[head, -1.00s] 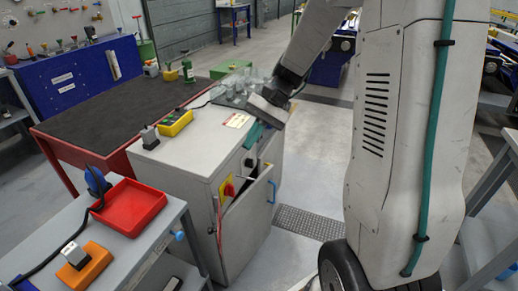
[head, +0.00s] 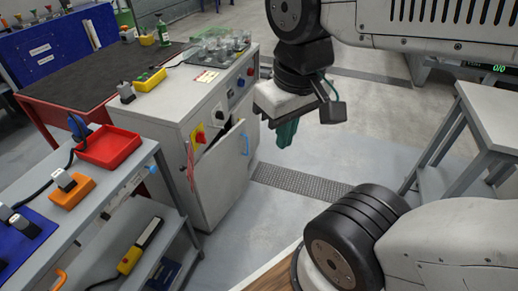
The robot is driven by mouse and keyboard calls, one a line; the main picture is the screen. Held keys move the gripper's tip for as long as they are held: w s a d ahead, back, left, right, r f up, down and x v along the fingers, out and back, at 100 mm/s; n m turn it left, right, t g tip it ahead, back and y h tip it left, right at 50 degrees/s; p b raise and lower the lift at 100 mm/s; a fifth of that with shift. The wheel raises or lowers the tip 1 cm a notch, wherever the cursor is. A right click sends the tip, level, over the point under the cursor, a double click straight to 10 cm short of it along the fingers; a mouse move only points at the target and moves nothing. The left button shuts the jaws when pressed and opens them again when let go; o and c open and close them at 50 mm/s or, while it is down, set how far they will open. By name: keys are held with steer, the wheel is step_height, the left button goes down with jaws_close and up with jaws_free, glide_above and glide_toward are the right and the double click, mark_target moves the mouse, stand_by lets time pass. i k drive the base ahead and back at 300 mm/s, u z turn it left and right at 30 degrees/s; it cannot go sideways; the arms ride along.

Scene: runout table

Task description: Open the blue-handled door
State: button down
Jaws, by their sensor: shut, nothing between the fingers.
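The grey cabinet (head: 180,115) stands left of centre. Its door (head: 222,178) is ajar: its top edge stands out from the cabinet front, with a dark gap behind it. My gripper (head: 287,134) has teal fingers pointing down and is shut and empty. It appears to the right of the handle in the picture, with a visible gap between them.
A grey trolley with a red tray (head: 108,147) stands close on the left of the cabinet. A floor grating (head: 300,187) runs in front of the door. A grey stand (head: 490,120) is at the right. Clear floor lies between the cabinet and this stand.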

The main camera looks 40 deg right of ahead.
mark_target(221, 174)
steer(key=k, duration=0.85)
steer(key=z, duration=1)
steer(key=i, duration=1.3)
steer(key=u, duration=0.4)
steer(key=i, duration=0.5)
steer(key=u, duration=0.5)
